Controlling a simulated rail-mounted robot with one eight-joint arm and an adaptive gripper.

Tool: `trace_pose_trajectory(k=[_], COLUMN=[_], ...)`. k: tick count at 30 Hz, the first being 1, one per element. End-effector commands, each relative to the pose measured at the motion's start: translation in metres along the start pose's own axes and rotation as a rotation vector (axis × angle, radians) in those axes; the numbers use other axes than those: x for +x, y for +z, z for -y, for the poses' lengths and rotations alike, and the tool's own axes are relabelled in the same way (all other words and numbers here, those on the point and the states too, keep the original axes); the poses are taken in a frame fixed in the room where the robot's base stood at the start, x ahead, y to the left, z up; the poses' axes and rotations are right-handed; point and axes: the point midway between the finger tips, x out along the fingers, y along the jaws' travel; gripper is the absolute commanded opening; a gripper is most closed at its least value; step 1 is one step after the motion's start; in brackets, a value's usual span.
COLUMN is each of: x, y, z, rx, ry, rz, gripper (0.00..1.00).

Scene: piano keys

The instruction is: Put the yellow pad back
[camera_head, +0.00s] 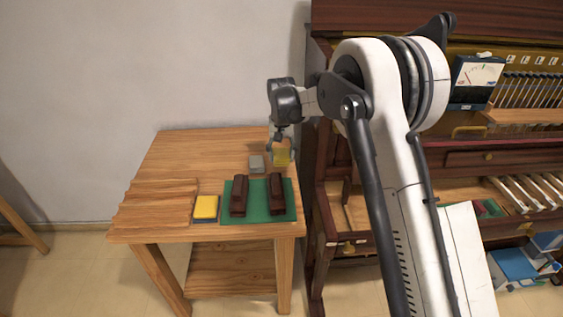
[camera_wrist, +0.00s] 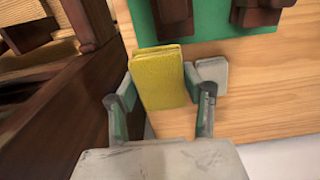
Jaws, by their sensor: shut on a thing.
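A yellow pad (camera_head: 282,158) is between the fingers of my gripper (camera_head: 281,149), at the right rear part of the wooden table. In the wrist view the yellow pad (camera_wrist: 160,76) stands between the two fingers of my gripper (camera_wrist: 160,88), which is shut on it. Its lower end lies within the fingers, near the table edge. I cannot tell whether it touches the tabletop. Another yellow pad (camera_head: 205,206) lies on a dark blue piece at the table's front, left of the green mat.
The wooden table (camera_head: 180,156) has free room at its back left. A grey block (camera_head: 256,163) lies close left of my gripper. Two dark brown blocks (camera_head: 239,197) (camera_head: 277,193) rest on the green mat (camera_head: 258,212). The open piano (camera_head: 326,180) stands close to the right.

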Motion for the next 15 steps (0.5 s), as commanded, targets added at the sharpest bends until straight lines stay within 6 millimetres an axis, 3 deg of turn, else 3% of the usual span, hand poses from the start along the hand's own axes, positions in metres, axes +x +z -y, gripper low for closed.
trace_pose_trajectory(k=[9, 15], x=[0.029, 0.037], y=[-0.048, -0.062], z=[-0.004, -0.005], rx=[0.000, 0.000], ry=[0.000, 0.000], rz=[0.000, 0.000], gripper=[0.19, 0.19])
